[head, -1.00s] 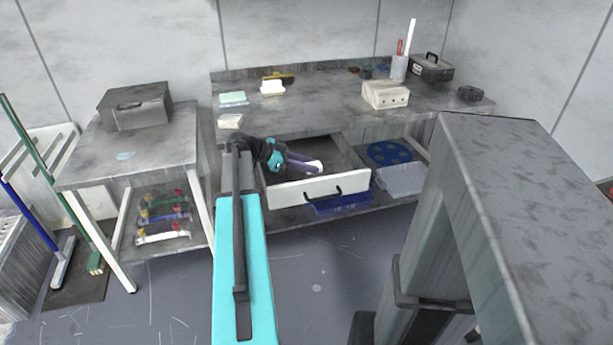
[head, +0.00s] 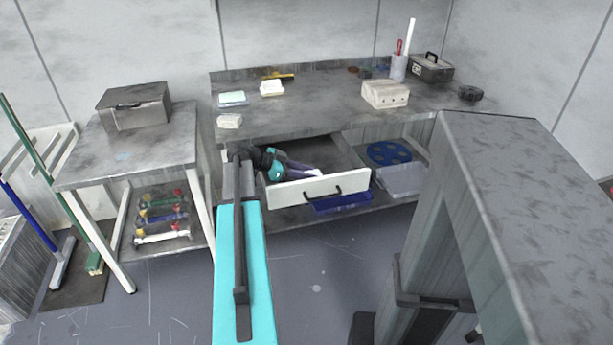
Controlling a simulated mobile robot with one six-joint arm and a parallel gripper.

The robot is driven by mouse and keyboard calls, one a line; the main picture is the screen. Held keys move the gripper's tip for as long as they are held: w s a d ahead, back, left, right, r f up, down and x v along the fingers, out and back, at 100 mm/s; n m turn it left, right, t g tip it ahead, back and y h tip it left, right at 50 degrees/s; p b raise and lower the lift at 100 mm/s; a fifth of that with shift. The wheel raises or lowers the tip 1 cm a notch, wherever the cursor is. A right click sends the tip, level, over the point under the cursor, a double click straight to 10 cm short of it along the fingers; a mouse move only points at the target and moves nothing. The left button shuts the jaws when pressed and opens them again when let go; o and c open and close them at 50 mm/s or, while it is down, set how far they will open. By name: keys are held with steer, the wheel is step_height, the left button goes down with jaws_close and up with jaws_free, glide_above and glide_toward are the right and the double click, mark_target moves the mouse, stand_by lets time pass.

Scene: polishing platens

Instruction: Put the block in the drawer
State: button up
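The drawer (head: 318,189) under the grey workbench is pulled open, with a white front and a dark handle. My arm reaches over its left side, and my gripper (head: 312,174) is low within the drawer opening. A small pale shape shows at the gripper's tip; I cannot tell if it is a held block or part of the fingers. The finger opening is too small to make out. A small whitish block (head: 229,121) lies on the bench's front left edge. Another pale block (head: 271,88) sits farther back.
A blue disc (head: 389,153) and clear bin (head: 400,180) are right of the drawer. A side table (head: 130,155) stands left.

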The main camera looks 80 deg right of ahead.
steer(key=o, duration=0.5)
steer(key=shift+c, duration=0.2)
steer(key=shift+r, duration=0.15)
steer(key=p+v, duration=0.1)
steer(key=v, duration=1.1)
steer(key=shift+w, duration=0.1)
